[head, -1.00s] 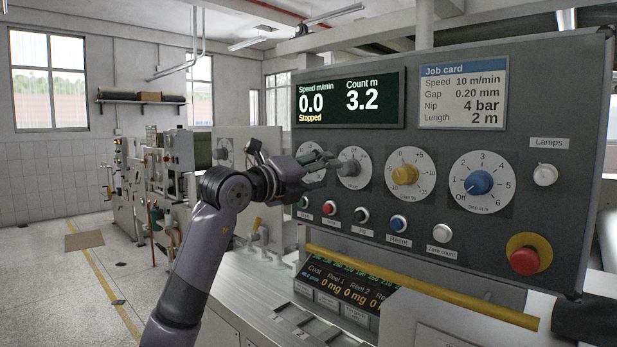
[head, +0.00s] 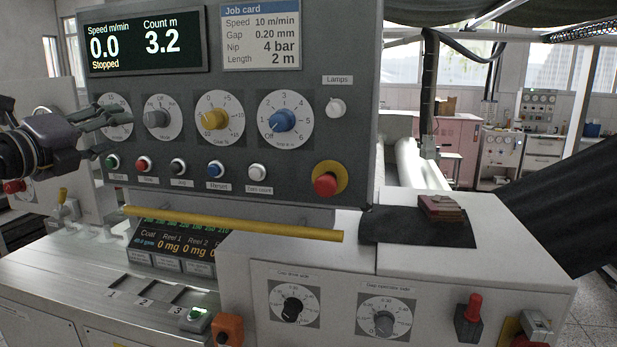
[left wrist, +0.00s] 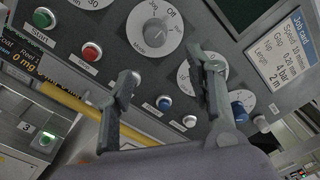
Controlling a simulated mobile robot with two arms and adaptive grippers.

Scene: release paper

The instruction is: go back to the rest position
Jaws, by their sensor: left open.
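My left gripper (head: 100,133) is at the left edge of the head view, in front of the leftmost dial of the grey control panel (head: 345,100). In the left wrist view the left gripper (left wrist: 165,95) has its two fingers spread with nothing between them; the panel's Mode knob (left wrist: 155,32) and buttons show beyond. Whether a fingertip touches the panel I cannot tell. The display (head: 145,40) reads speed 0.0, Stopped, count 3.2. My right gripper is not seen.
A yellow bar (head: 235,223) runs below the panel. A red emergency button (head: 325,185) sits at its lower right. A dark cloth (head: 415,228) with a reddish block (head: 441,207) lies on the white housing (head: 510,225). Two gap dials (head: 384,323) are on the front.

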